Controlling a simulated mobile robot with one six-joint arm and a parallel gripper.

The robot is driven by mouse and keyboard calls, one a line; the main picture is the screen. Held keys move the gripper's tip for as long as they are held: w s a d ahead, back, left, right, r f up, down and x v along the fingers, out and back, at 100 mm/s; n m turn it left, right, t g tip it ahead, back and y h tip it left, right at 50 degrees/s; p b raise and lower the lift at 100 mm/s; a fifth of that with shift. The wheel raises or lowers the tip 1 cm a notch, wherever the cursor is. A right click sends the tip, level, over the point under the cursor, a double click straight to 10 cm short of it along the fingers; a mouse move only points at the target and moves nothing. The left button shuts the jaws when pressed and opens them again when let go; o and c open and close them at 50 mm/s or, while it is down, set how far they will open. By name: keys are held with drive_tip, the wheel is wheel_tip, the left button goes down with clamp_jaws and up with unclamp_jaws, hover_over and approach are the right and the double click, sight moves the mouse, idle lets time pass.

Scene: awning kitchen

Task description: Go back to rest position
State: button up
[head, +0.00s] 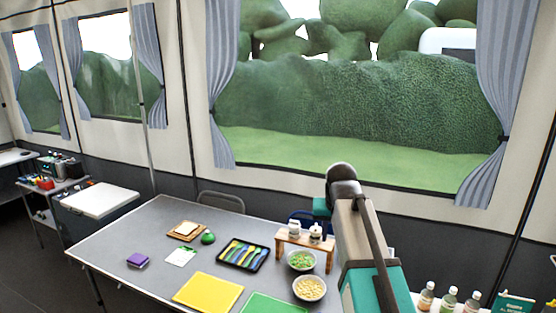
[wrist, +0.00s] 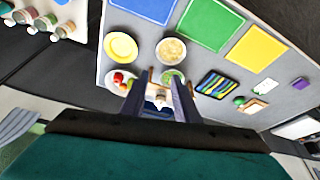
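My arm (head: 362,245) stands raised at the right of the head view, in front of the table's right part. My gripper (wrist: 161,82) shows in the wrist view with its two dark fingers apart. It is open, and I see nothing held between the fingers. The wrist view looks down past the fingers at the grey table (head: 130,228), well below. The gripper's fingers cannot be made out in the head view.
The table bears a cutlery tray (head: 243,266), a small wooden shelf (head: 287,237), bowls, a yellow board (head: 208,291) and a green board (head: 273,305). Bottles (head: 448,299) stand at the right. The tent wall and window are behind. The table's left part is mostly clear.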

drive_tip(key=s+f+g, duration=0.1)
drive_tip(key=s+f, duration=0.3)
drive_tip(key=f, duration=0.8)
drive_tip(key=s+f+g, duration=0.2)
drive_tip(key=s+f, duration=0.3)
drive_tip(key=f, duration=0.7)
drive_tip(key=s+f+g, duration=0.1)
drive_tip(key=s+f, duration=0.3)
drive_tip(key=f, duration=0.8)
drive_tip(key=shift+s+d+n+g, duration=0.2)
drive_tip(key=shift+n+g, duration=0.2)
drive_tip(key=s+f+g+b, duration=0.1)
drive_tip(key=s+f+g, duration=0.1)
drive_tip(key=s+f, duration=1.15)
drive_tip(key=s+f+g, duration=0.3)
drive_tip(key=s+f, duration=0.7)
drive_tip(key=s, duration=0.7)
wheel_tip(320, 180, down, 9)
drive_tip(key=b, duration=0.9)
drive_tip(key=shift+s+r+n+y, duration=0.2)
drive_tip(key=shift+s+n+y, duration=0.1)
drive_tip(key=shift+s+n, duration=0.1)
